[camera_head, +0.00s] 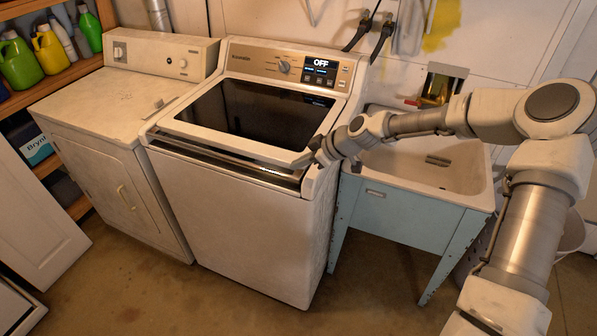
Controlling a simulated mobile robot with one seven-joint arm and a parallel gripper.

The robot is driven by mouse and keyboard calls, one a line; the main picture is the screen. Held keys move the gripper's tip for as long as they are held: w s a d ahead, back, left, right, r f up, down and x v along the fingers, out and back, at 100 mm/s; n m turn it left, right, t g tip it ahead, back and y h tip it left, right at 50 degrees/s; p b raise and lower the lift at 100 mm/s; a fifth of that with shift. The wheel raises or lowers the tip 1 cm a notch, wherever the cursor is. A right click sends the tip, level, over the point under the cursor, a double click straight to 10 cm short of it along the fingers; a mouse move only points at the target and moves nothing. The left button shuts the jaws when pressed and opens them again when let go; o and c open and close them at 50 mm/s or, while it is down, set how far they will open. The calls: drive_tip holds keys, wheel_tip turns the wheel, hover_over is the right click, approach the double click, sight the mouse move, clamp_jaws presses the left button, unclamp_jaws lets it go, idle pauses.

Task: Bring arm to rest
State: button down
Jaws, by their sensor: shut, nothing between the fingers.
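My arm reaches in from the right of the head view, bent at the elbow, with its forearm stretched left above the sink. My gripper (318,152) is at the front right corner of the washer (235,228), close to the edge of its top. It is small and dark here, shut and empty. I cannot tell whether it touches the washer. The washer's dark glass lid (255,115) is down, and its display (320,64) reads OFF.
A utility sink (455,165) on blue legs stands right of the washer, under my forearm. A dryer (120,150) stands to the left. Shelves with bottles (50,50) are at the far left. The floor (370,290) in front is clear. Black hoses (372,35) hang at the back wall.

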drive_tip(key=v, duration=0.8)
drive_tip(key=s+d+f+m+g+h, duration=0.1)
drive_tip(key=s+d+m+g+h, duration=0.1)
drive_tip(key=s+h, duration=0.5)
drive_tip(key=s+d+r+m+t, duration=0.1)
drive_tip(key=s+d+r+m, duration=0.2)
drive_tip(key=s+r+m, duration=0.3)
drive_tip(key=s+d+r+m+t+h, duration=0.1)
drive_tip(key=s+d+r+m, duration=0.3)
drive_tip(key=s+r, duration=0.6)
drive_tip(key=s+m+t, duration=0.1)
drive_tip(key=s+m, duration=0.1)
drive_tip(key=s, duration=0.5)
drive_tip(key=shift+s+d, duration=0.25)
drive_tip(key=shift+s, duration=0.1)
